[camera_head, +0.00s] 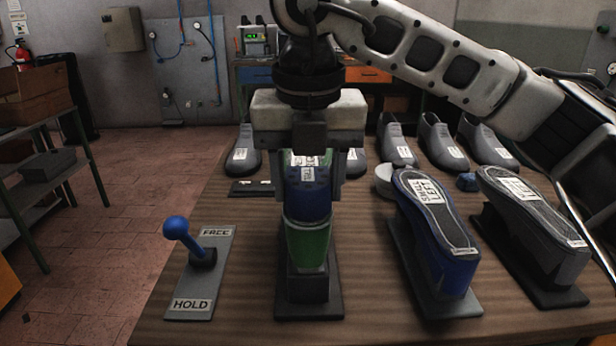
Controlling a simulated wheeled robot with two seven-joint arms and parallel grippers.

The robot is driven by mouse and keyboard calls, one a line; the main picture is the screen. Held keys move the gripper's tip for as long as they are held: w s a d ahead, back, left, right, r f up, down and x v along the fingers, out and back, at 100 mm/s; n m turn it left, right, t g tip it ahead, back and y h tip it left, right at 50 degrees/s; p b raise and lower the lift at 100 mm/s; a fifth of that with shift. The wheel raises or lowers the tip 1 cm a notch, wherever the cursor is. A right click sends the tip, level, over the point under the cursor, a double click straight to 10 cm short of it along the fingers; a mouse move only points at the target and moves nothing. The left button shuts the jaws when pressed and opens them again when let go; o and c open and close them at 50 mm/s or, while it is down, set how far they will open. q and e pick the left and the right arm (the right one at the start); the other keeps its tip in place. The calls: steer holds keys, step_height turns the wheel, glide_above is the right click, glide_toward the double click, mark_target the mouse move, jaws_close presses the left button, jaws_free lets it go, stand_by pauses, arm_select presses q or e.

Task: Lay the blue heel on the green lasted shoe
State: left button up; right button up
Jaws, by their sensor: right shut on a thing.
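My right gripper (309,180) comes down from above, its fingers on either side of the blue heel (308,203), and is shut on it. The heel is over the rear end of the green lasted shoe (308,247), which is on a dark stand (308,290). I cannot tell whether heel and shoe touch. White labels show at the top of the heel and just behind it. The gripper and heel hide much of the green shoe. My left gripper is not in view.
A blue-knobbed lever (176,228) stands on a FREE/HOLD plate (187,290) at left. A blue lasted shoe (456,270) and a grey one (560,262) stand at right. Several grey shoes (440,145) line the back.

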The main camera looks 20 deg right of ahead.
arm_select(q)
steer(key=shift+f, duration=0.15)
arm_select(e)
steer(key=shift+f, duration=0.15)
steer(key=o, duration=1.2)
steer(key=r, duration=0.5)
steer(key=shift+s+a+r, duration=0.1)
steer(key=shift+s+r, duration=0.05)
steer(key=shift+s, duration=0.1)
arm_select(q)
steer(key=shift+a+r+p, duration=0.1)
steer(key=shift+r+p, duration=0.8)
steer(key=shift+p, duration=0.25)
arm_select(e)
steer(key=r, duration=0.3)
steer(key=s+r, duration=0.1)
steer(key=r, duration=0.6)
steer(key=shift+s+a+r, duration=0.15)
steer(key=shift+s+r, duration=0.05)
steer(key=shift+r, duration=0.1)
